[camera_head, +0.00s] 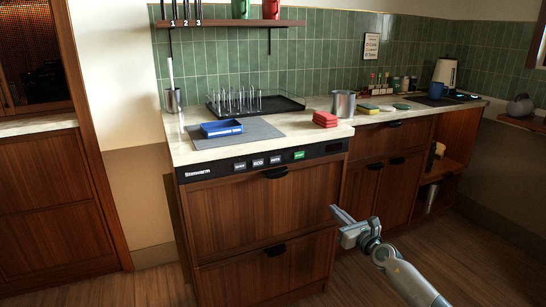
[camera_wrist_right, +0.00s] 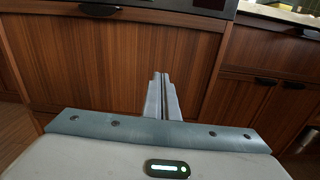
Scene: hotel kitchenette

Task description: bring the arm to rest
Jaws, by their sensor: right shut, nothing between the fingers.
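My right gripper (camera_head: 342,217) is in front of the wooden lower cabinets in the head view, below the counter edge. Its arm comes in from the bottom right. In the right wrist view the gripper's two fingers (camera_wrist_right: 162,98) lie together, shut and empty, pointing at the wooden drawer front. A gap between the fingers and the wood cannot be judged exactly. My left gripper is not in view.
Drawer handles (camera_head: 275,172) stick out. Open floor (camera_head: 460,265) lies at the right.

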